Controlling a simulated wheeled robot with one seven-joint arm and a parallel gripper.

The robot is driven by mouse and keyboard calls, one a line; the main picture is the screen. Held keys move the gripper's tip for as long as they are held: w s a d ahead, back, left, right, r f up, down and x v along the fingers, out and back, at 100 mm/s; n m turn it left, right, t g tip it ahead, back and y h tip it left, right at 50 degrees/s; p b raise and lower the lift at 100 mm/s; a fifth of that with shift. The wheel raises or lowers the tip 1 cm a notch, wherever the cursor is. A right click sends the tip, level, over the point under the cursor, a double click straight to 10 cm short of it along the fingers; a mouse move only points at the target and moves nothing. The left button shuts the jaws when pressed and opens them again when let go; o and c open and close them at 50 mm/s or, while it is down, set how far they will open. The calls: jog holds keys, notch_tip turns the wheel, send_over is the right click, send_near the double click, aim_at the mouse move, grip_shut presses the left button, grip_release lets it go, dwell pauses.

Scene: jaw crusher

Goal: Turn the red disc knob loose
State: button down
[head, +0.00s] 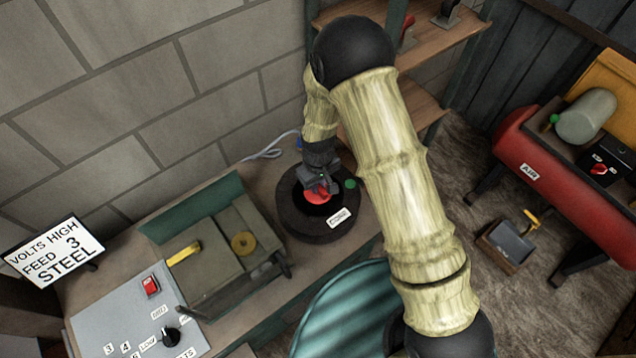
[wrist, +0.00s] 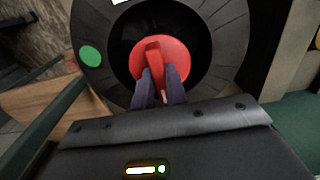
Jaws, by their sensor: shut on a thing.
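The red disc knob (head: 317,195) sits at the centre of a round black housing (head: 292,221) on the bench. In the wrist view the knob (wrist: 177,54) is a red disc with a raised bar across it, inside the dark ring (wrist: 222,40). My gripper (head: 318,186) reaches down onto the knob from above. In the wrist view its two fingers (wrist: 161,82) are shut on the raised bar, one on each side. The fingers hide the lower part of the bar.
A green button (head: 350,184) and a white label (head: 339,217) are on the housing. Left of it are a green-grey machine (head: 225,245) and a grey control panel (head: 130,315) with a sign (head: 55,251) behind. A shelf (head: 440,50) and a red air tank (head: 560,180) stand right.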

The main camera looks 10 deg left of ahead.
jog(key=shift+f, duration=0.15)
jog(key=n, duration=0.4)
jog(key=shift+s+n, duration=0.15)
jog(key=shift+n, duration=0.25)
jog(key=n, duration=0.4)
jog(key=shift+d+f+n, duration=0.1)
jog(key=shift+n, duration=0.3)
